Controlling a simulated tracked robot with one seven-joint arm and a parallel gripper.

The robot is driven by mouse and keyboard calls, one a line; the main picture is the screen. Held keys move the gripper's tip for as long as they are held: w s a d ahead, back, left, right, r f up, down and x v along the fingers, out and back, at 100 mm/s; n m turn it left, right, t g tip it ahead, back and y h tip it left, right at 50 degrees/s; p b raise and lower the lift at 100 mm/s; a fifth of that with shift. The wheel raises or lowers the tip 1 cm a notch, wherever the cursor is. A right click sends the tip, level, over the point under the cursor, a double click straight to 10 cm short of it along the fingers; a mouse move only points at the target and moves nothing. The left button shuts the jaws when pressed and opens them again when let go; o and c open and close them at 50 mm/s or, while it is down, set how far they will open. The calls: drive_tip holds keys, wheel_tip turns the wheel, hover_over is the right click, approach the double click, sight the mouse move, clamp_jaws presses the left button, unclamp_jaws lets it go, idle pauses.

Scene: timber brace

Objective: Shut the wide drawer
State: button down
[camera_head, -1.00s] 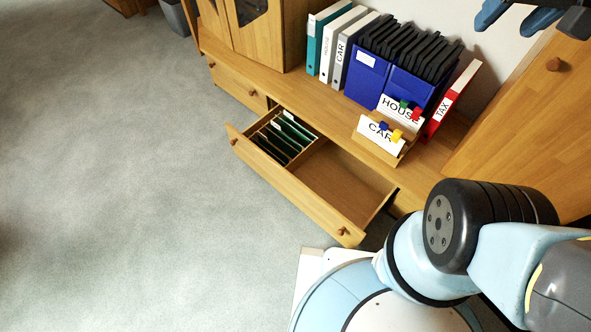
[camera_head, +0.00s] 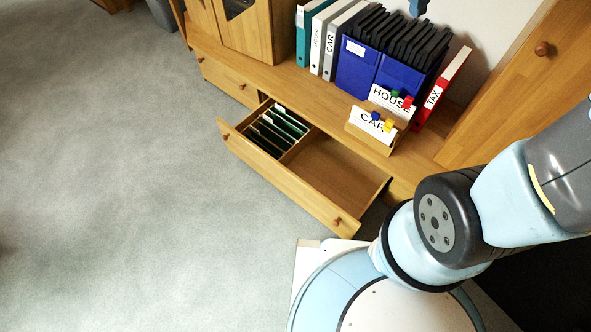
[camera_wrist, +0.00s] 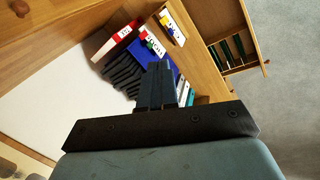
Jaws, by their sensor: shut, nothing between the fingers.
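The wide drawer (camera_head: 285,186) stands pulled out from the low wooden cabinet. Its front has two round knobs, its left part holds hanging files and its right part is empty. It also shows at the upper right of the wrist view (camera_wrist: 256,35). My gripper (camera_wrist: 157,70) is shut and empty, with its dark fingers in front of the binders in the wrist view. It is apart from the drawer. Only a small blue piece shows at the top of the head view, and I cannot tell which part it is.
The cabinet top (camera_head: 300,88) carries ring binders, blue file boxes (camera_head: 357,70), a card holder (camera_head: 376,128) and a red TAX binder (camera_head: 440,90). A closed drawer (camera_head: 229,79) is further left. Grey carpet (camera_head: 110,180) lies free in front.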

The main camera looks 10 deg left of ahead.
drive_tip(key=w+a+f+n+t+h, duration=0.1)
drive_tip(key=w+a+f+n+h, duration=0.15)
drive_tip(key=a+f+n, duration=0.75)
drive_tip(key=w+a+f+n+t+h, duration=0.15)
drive_tip(key=w+a+f, duration=0.25)
drive_tip(key=a+f, duration=1.45)
drive_tip(key=s+a+f+n+t, duration=0.1)
drive_tip(key=s+f+n, duration=0.25)
drive_tip(key=f, duration=0.75)
drive_tip(key=s+a+f+n+t, duration=0.1)
drive_tip(key=s+f+n, duration=0.3)
drive_tip(key=f, duration=0.7)
drive_tip(key=s+d+f+n+y, duration=0.1)
drive_tip(key=s+f+n, duration=0.1)
drive_tip(key=s+f, duration=0.6)
drive_tip(key=s+f+n+y, duration=0.15)
drive_tip(key=s+f, duration=0.35)
drive_tip(key=f, duration=0.6)
approach(300, 184)
wheel_tip(300, 184, down, 5)
drive_tip(key=w+d, duration=0.1)
drive_tip(key=w, duration=0.1)
drive_tip(key=shift+w+d+r+n+t+h, duration=0.25)
drive_tip(key=shift+w+d+n+t+h, duration=0.1)
drive_tip(key=shift+w+d+n+t, duration=0.1)
